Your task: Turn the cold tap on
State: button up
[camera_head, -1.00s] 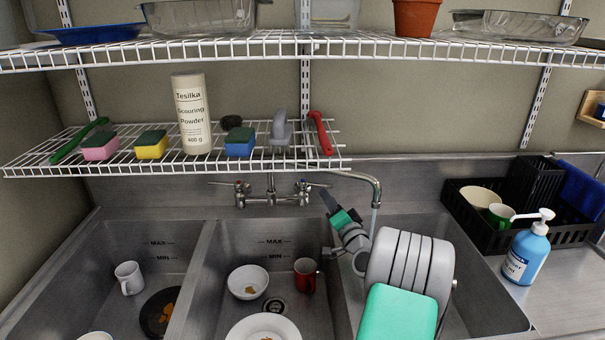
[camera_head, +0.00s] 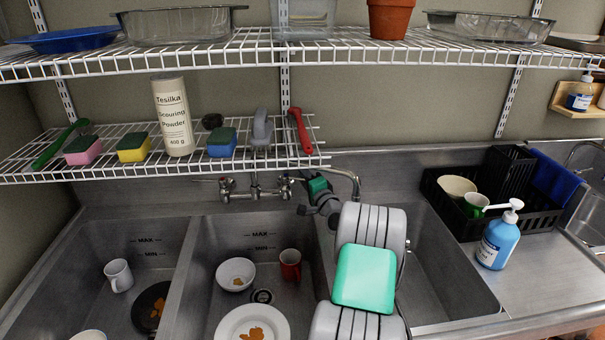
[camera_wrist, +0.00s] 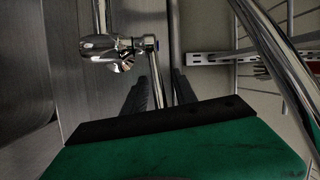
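The chrome wall tap (camera_head: 255,190) is fixed behind the middle basin, with a curved spout (camera_head: 350,176) to the right. Its left handle (camera_head: 226,184) has a red mark. Its right, cold handle is partly hidden by my gripper in the head view. In the wrist view the cold handle (camera_wrist: 154,72) shows a blue ring at its base, and its chrome lever runs down between my fingers. My gripper (camera_wrist: 158,88) is open, one dark finger on each side of the lever. Contact cannot be told. It also shows in the head view (camera_head: 302,188). Water flow is unclear.
A wire shelf (camera_head: 265,160) with sponges, scouring powder and brushes hangs just above the tap. The basins hold a white mug (camera_head: 118,275), a red mug (camera_head: 290,265), a bowl (camera_head: 236,274) and plates. A dish rack (camera_head: 465,225) and blue soap bottle (camera_head: 497,243) stand right.

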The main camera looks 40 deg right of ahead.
jog(key=shift+c, duration=0.4)
grip_shut()
dwell(0.9)
